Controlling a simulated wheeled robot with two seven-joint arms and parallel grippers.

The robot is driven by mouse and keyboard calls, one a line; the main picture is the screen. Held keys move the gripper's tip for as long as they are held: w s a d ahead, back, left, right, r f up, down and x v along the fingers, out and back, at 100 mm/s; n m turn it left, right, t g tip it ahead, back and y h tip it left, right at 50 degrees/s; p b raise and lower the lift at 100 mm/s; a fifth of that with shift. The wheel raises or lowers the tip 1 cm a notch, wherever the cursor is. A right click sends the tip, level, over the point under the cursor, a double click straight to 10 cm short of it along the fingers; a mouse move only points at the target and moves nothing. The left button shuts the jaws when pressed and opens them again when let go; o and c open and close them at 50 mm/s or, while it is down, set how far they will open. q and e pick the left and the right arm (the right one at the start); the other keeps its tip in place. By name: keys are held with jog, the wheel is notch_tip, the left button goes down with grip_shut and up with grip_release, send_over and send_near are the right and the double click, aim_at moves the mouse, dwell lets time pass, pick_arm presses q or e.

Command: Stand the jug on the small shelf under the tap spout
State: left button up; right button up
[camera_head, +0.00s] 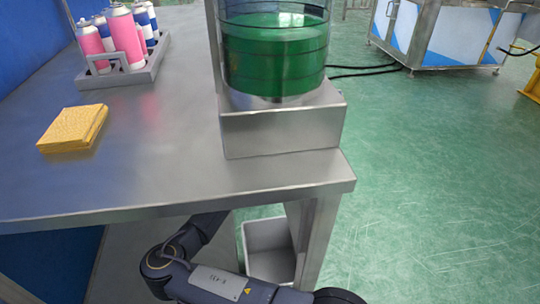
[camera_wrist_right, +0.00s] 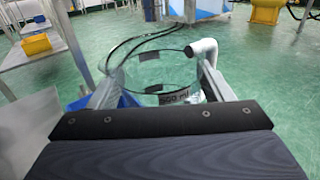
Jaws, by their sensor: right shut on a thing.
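The jug (camera_wrist_right: 174,98) is a clear, see-through vessel with a dark rim, dark patches and printed marks, seen in the right wrist view. My right gripper (camera_wrist_right: 160,87) is shut on it, one finger at each side. A white curved piece, which looks like its handle, is beside the right finger. The jug's base is hidden behind the gripper body. In the head view, a tank of green liquid (camera_head: 274,52) stands on a metal box (camera_head: 283,130) at the table's right end. I see no tap spout or small shelf. My left gripper is not in view.
The metal table (camera_head: 180,185) holds a yellow cloth stack (camera_head: 72,128) and a tray (camera_head: 125,78) of pink and blue-white cans. A grey bin (camera_head: 268,262) stands below the table beside its leg. Green floor right of the table is open; cables lie farther back.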

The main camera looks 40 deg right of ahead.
notch_tip(320, 180, down, 4)
jog(key=b, duration=0.2)
jog(key=shift+r+b, duration=0.15)
jog(key=shift+b, duration=0.15)
jog(key=shift+r, duration=0.15)
jog(key=o, duration=1.1)
jog(key=shift+c, duration=0.2)
